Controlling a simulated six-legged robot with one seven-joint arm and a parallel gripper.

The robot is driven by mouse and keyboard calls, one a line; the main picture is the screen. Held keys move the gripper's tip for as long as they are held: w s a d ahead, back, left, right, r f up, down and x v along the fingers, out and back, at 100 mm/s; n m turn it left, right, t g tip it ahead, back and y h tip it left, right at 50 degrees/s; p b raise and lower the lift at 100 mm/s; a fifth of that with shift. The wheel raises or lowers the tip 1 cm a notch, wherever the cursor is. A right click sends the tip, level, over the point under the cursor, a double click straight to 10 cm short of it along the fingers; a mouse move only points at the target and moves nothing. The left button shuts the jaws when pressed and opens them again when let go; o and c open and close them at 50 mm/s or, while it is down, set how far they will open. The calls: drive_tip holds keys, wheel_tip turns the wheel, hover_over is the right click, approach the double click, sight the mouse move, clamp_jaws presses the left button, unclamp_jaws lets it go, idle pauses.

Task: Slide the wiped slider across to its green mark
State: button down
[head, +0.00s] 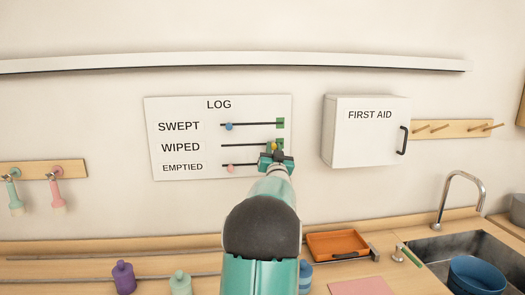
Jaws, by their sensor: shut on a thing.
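A white LOG board (218,103) on the wall has three slider tracks. The WIPED track (240,146) runs right to a green mark (280,145), which is partly hidden by my gripper. The yellow wiped slider (274,146) shows at the right end of its track, at or overlapping the mark; the exact overlap is hidden. My gripper (276,155) is shut on it, reaching up from below. The blue swept slider (229,126) is at the left of its track, with a green mark (280,123) at the right. The pink emptied slider (230,168) is also at the left.
A FIRST AID box (370,140) is on the wall to the right, beside a peg rail (452,129). Below, the counter holds bottles (123,278), an orange tray (338,244) and a sink with a blue bowl (476,277). The wall above the board is clear up to a ledge.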

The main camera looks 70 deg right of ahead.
drive_tip(key=shift+s+r, duration=0.1)
drive_tip(key=shift+s, duration=0.2)
drive_tip(key=c, duration=1.3)
unclamp_jaws()
drive_tip(key=shift+s+d, duration=0.1)
drive_tip(key=shift+d, duration=0.05)
drive_tip(key=shift+o, duration=0.2)
drive_tip(key=shift+w, duration=0.2)
drive_tip(key=v, duration=1.4)
